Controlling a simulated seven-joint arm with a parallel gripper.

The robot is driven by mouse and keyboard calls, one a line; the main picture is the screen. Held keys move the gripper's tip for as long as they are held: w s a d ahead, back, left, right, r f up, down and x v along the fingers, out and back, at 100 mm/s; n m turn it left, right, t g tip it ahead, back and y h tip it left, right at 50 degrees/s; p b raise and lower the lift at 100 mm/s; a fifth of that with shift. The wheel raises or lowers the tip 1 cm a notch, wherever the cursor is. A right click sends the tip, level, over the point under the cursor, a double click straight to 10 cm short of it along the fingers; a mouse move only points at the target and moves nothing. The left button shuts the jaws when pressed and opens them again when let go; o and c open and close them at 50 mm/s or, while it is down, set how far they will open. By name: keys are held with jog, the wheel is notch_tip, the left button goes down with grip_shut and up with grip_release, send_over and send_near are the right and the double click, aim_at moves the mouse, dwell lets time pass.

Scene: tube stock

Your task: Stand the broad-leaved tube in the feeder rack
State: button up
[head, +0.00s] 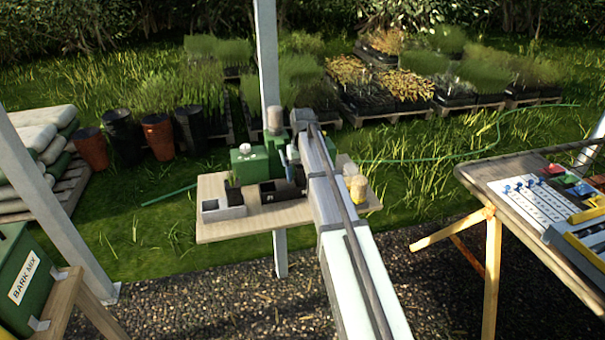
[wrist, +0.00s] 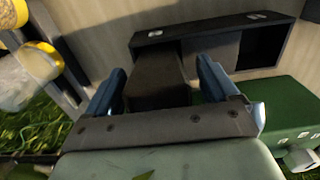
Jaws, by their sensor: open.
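The feeder rack appears to be the black box (wrist: 215,38) with open compartments in the wrist view; it also shows on the small wooden shelf in the head view (head: 268,195). A dark square tube (wrist: 158,72) stands at its left compartment, its lower end seemingly inside. My gripper (wrist: 160,85) is open, with one blue finger on each side of the tube; I cannot tell whether either touches it. The right compartment (wrist: 266,46) looks empty. A small green leaf tip (wrist: 144,175) shows at the bottom edge; the rest of the foliage is hidden. In the head view my arm hides part of the rack.
A green machine (head: 250,162) stands behind the rack. A grey open box (head: 222,209) is at the shelf's left, with a dark upright piece (head: 233,194) beside it. A yellow-and-white jar (head: 357,187) is at the right. The shelf's front edge (head: 250,228) is bare.

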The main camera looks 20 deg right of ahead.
jog(key=shift+r, duration=0.1)
notch_tip(320, 180, up, 14)
dwell(0.6)
